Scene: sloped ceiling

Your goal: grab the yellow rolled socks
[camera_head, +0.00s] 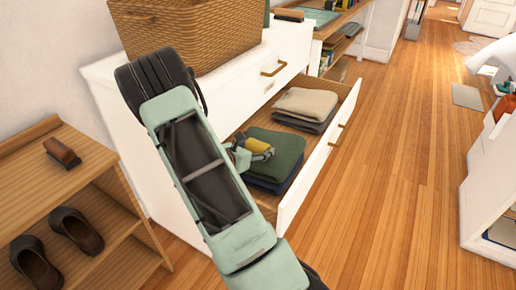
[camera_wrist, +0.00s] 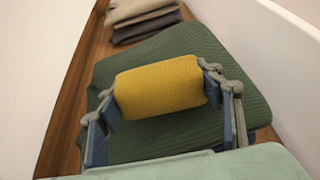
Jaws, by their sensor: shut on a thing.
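The yellow rolled socks (camera_wrist: 160,86) are between the two fingers of my gripper (camera_wrist: 158,92) in the wrist view, with a finger against each end. My gripper is shut on them. They are over a folded dark green garment (camera_wrist: 235,75) in the open drawer; whether they touch it I cannot tell. In the head view the socks (camera_head: 258,146) show small beside my gripper (camera_head: 248,153), partly hidden by it. The green garment (camera_head: 280,150) lies on a dark blue folded one.
The open white drawer (camera_head: 318,165) also holds folded beige and dark garments (camera_head: 306,103) at its far end. A wicker basket (camera_head: 190,35) stands on the dresser above. A wooden shoe rack (camera_head: 30,165) is at left.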

